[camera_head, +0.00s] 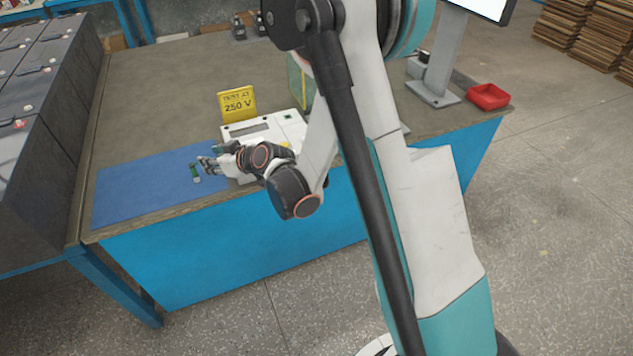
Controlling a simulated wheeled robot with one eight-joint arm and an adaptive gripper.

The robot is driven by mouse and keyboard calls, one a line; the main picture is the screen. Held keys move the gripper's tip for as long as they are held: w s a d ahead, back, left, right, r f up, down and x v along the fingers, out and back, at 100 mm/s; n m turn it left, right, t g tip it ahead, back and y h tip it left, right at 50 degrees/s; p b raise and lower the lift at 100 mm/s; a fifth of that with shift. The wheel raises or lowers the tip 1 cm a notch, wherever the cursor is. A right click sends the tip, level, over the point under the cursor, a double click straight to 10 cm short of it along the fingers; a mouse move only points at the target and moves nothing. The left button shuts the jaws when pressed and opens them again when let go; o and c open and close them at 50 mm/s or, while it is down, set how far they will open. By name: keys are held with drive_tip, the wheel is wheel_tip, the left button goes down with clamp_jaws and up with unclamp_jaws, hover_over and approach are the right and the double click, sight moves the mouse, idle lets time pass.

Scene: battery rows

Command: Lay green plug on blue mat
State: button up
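The green plug (195,172) is a small green piece with a pale lower end. It shows against the right part of the blue mat (140,187), close to my gripper. The mat lies flat along the front left of the workbench. My gripper (205,162) points left, at the mat's right edge. Its fingertips are just right of and slightly above the plug in the picture. The fingers are too small to tell whether they are apart or touch the plug. I cannot tell whether the plug rests on the mat or is just above it.
A white tester (286,127) with a yellow "250 V" sign (237,104) stands behind my gripper. Dark battery blocks (40,85) line the left. A red bin (488,97) and a monitor stand (437,70) are at the right. The bench behind the mat is clear.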

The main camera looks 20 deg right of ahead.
drive_tip(key=s+d+r+m+g+h, duration=0.1)
drive_tip(key=s+d+r+h, duration=0.1)
drive_tip(key=s+d+r, duration=0.35)
drive_tip(key=s+d+r+m+g+h, duration=0.1)
drive_tip(key=s+d+r+m, duration=0.1)
drive_tip(key=s+r, duration=0.6)
drive_tip(key=s+d+m+h, duration=0.1)
drive_tip(key=s+d, duration=0.1)
drive_tip(key=s, duration=0.4)
drive_tip(key=s+d+r+m+g+h, duration=0.1)
drive_tip(key=s+d, duration=0.2)
drive_tip(key=s, duration=0.4)
drive_tip(key=s+d+m+g+h, duration=0.1)
drive_tip(key=s+d, duration=0.2)
drive_tip(key=s, duration=0.4)
drive_tip(key=shift+d+r+h, duration=0.2)
drive_tip(key=shift+d+h, duration=0.05)
drive_tip(key=shift+h, duration=0.05)
